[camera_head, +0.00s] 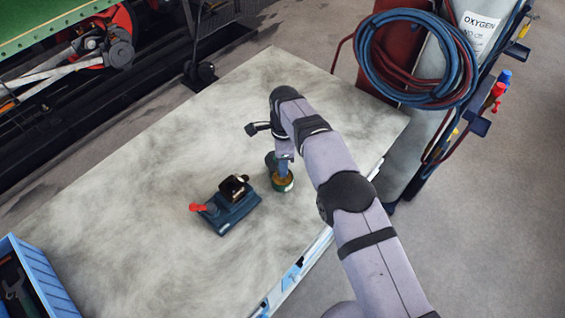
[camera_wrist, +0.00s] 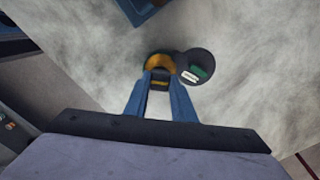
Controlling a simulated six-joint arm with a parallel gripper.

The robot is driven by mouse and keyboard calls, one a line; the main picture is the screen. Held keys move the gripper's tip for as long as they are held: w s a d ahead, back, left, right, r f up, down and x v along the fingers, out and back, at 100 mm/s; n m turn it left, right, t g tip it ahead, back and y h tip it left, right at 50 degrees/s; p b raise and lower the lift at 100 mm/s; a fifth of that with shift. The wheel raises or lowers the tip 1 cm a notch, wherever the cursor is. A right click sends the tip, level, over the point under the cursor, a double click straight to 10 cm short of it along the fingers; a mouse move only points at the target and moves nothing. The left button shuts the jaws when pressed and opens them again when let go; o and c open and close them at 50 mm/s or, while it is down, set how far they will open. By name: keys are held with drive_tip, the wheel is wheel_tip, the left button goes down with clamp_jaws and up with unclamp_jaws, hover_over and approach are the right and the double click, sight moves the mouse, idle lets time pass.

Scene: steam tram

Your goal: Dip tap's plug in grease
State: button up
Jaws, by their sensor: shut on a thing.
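My gripper (camera_head: 283,168) points down over an open grease tin (camera_head: 283,184), near the table's right edge. In the wrist view its two blue fingers (camera_wrist: 160,80) are shut on the plug (camera_wrist: 159,79), a small dark piece with a yellowish mark. The amber grease (camera_wrist: 157,62) shows just beyond the plug, inside the tin. The plug is at or over the tin's opening; I cannot tell how deep its lower end sits. A blue vise (camera_head: 229,208) with a red handle stands left of the tin and bears a dark block, perhaps the tap's body (camera_head: 235,187).
A dark round lid (camera_wrist: 198,66) with a green and white label lies beside the tin. A blue crate (camera_head: 38,275) with tools is at the table's lower left. Gas bottles with a coiled hose (camera_head: 415,60) stand beyond the right edge. The table's left part is clear.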

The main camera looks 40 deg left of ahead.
drive_tip(key=shift+r+p, duration=1.85)
drive_tip(key=shift+r, duration=1.55)
drive_tip(key=shift+w, duration=0.1)
drive_tip(key=shift+w+d, duration=0.3)
drive_tip(key=shift+w, duration=0.1)
drive_tip(key=w+d+n+b, duration=0.1)
drive_tip(key=w+d, duration=0.3)
drive_tip(key=d, duration=0.4)
drive_tip(key=w+d+n+b, duration=0.1)
drive_tip(key=w+d+n, duration=0.1)
drive_tip(key=w+d, duration=0.4)
drive_tip(key=w+d+n, duration=0.1)
drive_tip(key=w+d, duration=0.2)
drive_tip(key=d, duration=0.6)
drive_tip(key=s+d+n+b, duration=0.1)
drive_tip(key=s+d+n, duration=0.1)
drive_tip(key=d, duration=1.2)
drive_tip(key=s+d+f+n+b, duration=0.1)
drive_tip(key=s+d+n, duration=0.2)
drive_tip(key=d, duration=1)
drive_tip(key=shift+s+d+f, duration=0.25)
drive_tip(key=shift+s+d, duration=0.1)
drive_tip(key=shift+s, duration=0.9)
